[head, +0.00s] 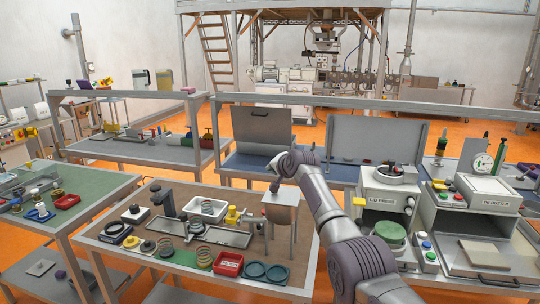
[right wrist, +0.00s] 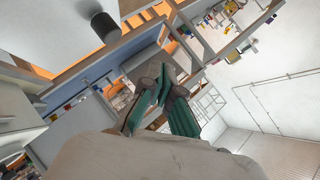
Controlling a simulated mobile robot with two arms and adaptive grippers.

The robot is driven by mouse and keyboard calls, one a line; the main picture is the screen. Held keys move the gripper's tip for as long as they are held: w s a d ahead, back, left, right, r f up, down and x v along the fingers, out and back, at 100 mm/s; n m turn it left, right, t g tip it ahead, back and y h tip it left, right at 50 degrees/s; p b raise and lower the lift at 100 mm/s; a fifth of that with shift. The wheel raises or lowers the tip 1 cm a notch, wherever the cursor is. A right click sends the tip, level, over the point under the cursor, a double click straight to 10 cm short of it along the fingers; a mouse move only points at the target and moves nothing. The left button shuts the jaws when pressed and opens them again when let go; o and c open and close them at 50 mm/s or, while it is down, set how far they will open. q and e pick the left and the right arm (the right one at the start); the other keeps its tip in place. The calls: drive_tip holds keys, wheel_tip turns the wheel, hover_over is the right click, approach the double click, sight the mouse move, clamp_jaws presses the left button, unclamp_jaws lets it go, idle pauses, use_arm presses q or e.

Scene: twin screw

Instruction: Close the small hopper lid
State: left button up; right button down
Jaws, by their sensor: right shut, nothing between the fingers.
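The small hopper (head: 281,215) is a brownish bowl-shaped body in a stand with thin metal legs, at the right end of the brown-topped table. Its flat pale lid (head: 284,198) appears to lie level across the top; whether a narrow gap is left under it I cannot tell. My right gripper (head: 274,187) points down at the lid's left back part, close to or touching it. In the right wrist view its teal-padded fingers (right wrist: 165,82) are together with nothing held. My left gripper is not in view.
The brown-topped table (head: 150,262) also holds a white tray (head: 206,207), a yellow valve part (head: 233,215), a red bin (head: 229,264) and several springs and rings. A grey panel (head: 263,125) stands behind the hopper.

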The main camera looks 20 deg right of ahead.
drive_tip(key=s+a+r+b, duration=0.3)
drive_tip(key=s+r, duration=0.2)
drive_tip(key=r, duration=0.1)
drive_tip(key=s+a+f+n+g, duration=0.25)
drive_tip(key=s+f, duration=0.75)
drive_tip(key=f, duration=0.5)
drive_tip(key=s+a+f+n+g, duration=0.15)
drive_tip(key=s+f+n, duration=0.25)
drive_tip(key=s+f, duration=0.8)
drive_tip(key=s+a+f+n+g, duration=0.1)
drive_tip(key=s+f+n+g, duration=0.2)
drive_tip(key=s+f, duration=0.9)
drive_tip(key=s+a+r+n+g, duration=0.2)
drive_tip(key=s+n, duration=0.2)
drive_tip(key=s, duration=1.8)
wheel_tip(320, 180, down, 30)
drive_tip(key=s+f+g+b, duration=0.1)
drive_tip(key=s+g+b, duration=0.1)
drive_tip(key=s+d+f+b, duration=0.2)
drive_tip(key=s+d+f, duration=0.1)
drive_tip(key=s+f, duration=1.2)
drive_tip(key=shift+s+f+g+h, duration=0.4)
drive_tip(key=shift+f, duration=0.1)
